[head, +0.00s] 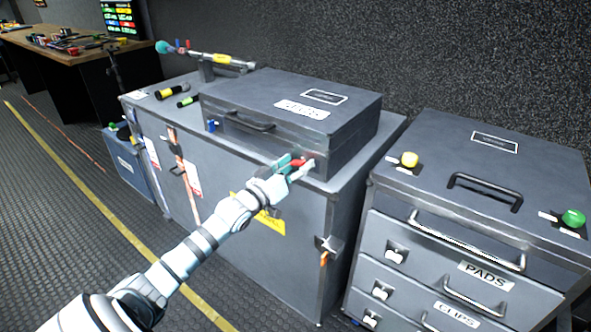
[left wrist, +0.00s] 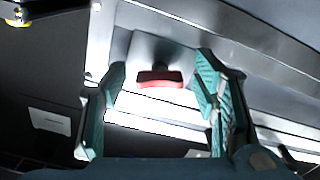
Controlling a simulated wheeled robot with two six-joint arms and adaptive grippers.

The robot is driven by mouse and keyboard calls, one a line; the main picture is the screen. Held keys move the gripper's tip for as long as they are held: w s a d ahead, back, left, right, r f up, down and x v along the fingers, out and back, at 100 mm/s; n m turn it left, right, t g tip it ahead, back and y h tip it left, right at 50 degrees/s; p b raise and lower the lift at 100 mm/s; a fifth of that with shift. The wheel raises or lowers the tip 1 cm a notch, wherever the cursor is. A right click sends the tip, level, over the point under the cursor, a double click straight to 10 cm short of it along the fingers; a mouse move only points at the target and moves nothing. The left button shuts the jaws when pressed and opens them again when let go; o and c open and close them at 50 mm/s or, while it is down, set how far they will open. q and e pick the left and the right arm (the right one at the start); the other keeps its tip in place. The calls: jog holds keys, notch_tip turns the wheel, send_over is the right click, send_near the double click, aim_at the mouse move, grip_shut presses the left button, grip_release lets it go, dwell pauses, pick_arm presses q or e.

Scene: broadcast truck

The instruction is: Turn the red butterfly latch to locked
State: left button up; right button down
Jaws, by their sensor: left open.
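The red butterfly latch (head: 297,163) is on the front face of the grey case (head: 345,130), near its right end. In the left wrist view the red latch (left wrist: 160,79) shows as a red bar on a pale plate, between my two teal fingers. My left gripper (head: 296,172) is open in front of the latch, its fingers on either side of it. In the left wrist view my left gripper (left wrist: 155,105) shows a clear gap between each finger and the latch. The fingers partly hide the latch in the head view. My right gripper is not in view.
The case lies on a grey cabinet (head: 262,262) and has a handle (head: 250,121) and a blue latch (head: 212,126) on its front. A drawer unit (head: 455,215) with green and yellow knobs stands at the right. Open floor (head: 60,190) lies at the left.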

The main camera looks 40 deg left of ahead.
pick_arm(q)
jog(key=c, duration=1)
jog(key=shift+c, duration=0.8)
jog(key=m+b, duration=0.1)
jog(key=m, duration=0.3)
jog(key=shift+a, duration=0.1)
jog(key=o, duration=1.1)
jog(key=shift+o, duration=0.3)
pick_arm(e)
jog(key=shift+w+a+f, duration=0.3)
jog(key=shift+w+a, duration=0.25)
